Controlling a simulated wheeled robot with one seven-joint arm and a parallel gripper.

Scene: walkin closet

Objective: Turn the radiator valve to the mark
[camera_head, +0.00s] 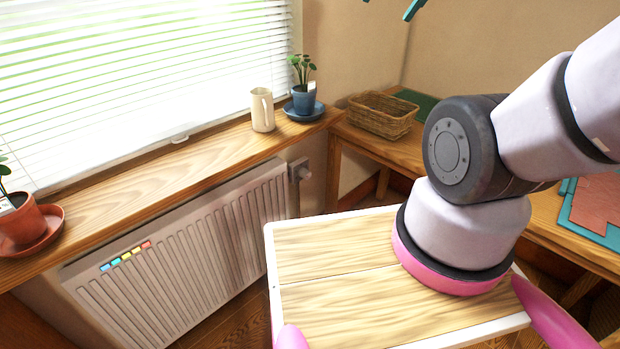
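The white ribbed radiator (190,255) stands under the window sill at the left. A small grey valve (299,170) sits at its upper right end, close to the wall. The valve is small in view, and I cannot make out a mark or its setting. A strip of coloured squares (125,256) is on the radiator's upper left face. Two teal tips at the top edge look like the fingers of my gripper (391,5). They are apart with bare wall between them, high above and to the right of the valve. The rest of the gripper is out of frame.
The wooden sill (150,205) holds a cream jug (262,110), a blue-potted plant (303,98) and a terracotta pot (22,222). A wooden desk (400,149) with a wicker basket (380,115) stands right of the valve. Open space lies before the radiator.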

